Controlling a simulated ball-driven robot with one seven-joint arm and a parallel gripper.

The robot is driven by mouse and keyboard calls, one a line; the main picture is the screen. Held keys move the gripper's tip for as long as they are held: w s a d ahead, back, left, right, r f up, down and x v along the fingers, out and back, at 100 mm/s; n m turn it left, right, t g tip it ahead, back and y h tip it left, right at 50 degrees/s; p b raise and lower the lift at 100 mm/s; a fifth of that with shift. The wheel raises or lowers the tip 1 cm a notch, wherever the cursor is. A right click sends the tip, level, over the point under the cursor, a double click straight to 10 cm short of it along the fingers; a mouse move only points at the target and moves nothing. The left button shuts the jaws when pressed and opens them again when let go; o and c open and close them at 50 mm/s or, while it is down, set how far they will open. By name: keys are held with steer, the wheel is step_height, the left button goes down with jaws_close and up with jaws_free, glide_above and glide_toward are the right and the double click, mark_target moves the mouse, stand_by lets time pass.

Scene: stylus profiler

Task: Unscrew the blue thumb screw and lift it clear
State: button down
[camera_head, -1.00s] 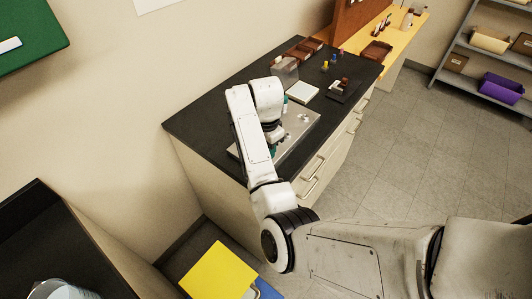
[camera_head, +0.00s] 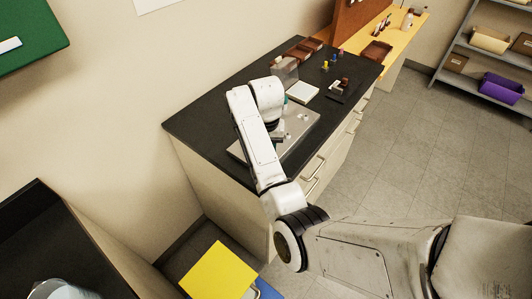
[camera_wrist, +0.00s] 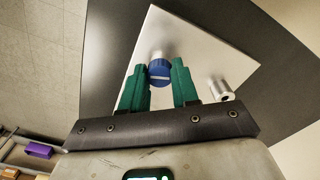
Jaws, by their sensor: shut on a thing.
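The blue thumb screw (camera_wrist: 159,73) shows in the wrist view between the green fingertips of my gripper (camera_wrist: 160,77). My gripper is shut on it. A pale slot or line crosses its blue face, and a silver cylindrical part shows just beyond it. I cannot tell whether the screw is seated or raised. A light metal plate (camera_wrist: 203,48) lies behind it, and it also shows on the bench in the head view (camera_head: 297,133). In the head view, my arm hides the screw and most of the gripper.
A silver post (camera_wrist: 221,89) stands on the plate beside the right finger. On the black bench (camera_head: 205,118) are a clear box (camera_head: 285,72), a white pad (camera_head: 302,92) and several small coloured pieces. The wall is close on the left; the floor at right is open.

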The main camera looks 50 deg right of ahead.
steer(key=n, duration=0.8)
steer(key=shift+n, duration=0.3)
steer(key=shift+n, duration=0.3)
steer(key=n, duration=0.8)
steer(key=shift+n, duration=0.3)
steer(key=c, duration=1.1)
jaws_free()
steer(key=shift+o, duration=0.2)
